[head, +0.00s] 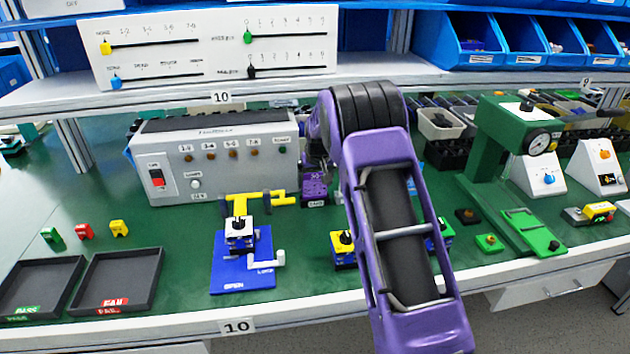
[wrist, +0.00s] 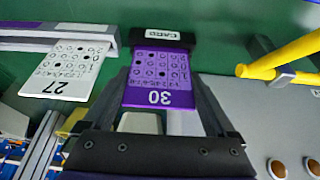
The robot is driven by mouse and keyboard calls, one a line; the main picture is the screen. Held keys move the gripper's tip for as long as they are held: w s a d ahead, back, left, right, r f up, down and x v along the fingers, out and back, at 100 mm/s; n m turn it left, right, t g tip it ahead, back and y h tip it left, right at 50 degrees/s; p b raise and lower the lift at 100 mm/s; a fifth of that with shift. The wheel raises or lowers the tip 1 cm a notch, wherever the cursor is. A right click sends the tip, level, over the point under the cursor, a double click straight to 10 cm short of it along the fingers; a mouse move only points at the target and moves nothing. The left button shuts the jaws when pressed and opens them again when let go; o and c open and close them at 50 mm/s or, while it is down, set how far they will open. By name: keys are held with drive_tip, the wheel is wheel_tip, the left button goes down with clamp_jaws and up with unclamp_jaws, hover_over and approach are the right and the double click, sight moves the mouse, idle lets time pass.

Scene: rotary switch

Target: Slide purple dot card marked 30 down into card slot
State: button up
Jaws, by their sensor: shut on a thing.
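The purple dot card marked 30 (wrist: 158,75) shows upside down in the wrist view, between the two fingers of my gripper (wrist: 162,100). My gripper is shut on it. The far edge of the card meets the black card slot (wrist: 184,38) labelled CARD; how deep it sits in it I cannot tell. In the head view the purple card (head: 314,184) stands just above the black slot (head: 316,203), at the right end of the grey control box. My arm hides part of my gripper there.
The grey control box (head: 215,185) stands left of the card. A blue fixture with a yellow handle (head: 280,198) is in front. A green press (head: 497,140) stands right.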

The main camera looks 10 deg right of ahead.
drive_tip(key=o, duration=1)
drive_tip(key=p+v, duration=0.1)
drive_tip(key=v, duration=1.6)
drive_tip(key=shift+r, duration=0.2)
wheel_tip(320, 180, up, 9)
drive_tip(key=p, duration=0.5)
drive_tip(key=shift+p, duration=0.4)
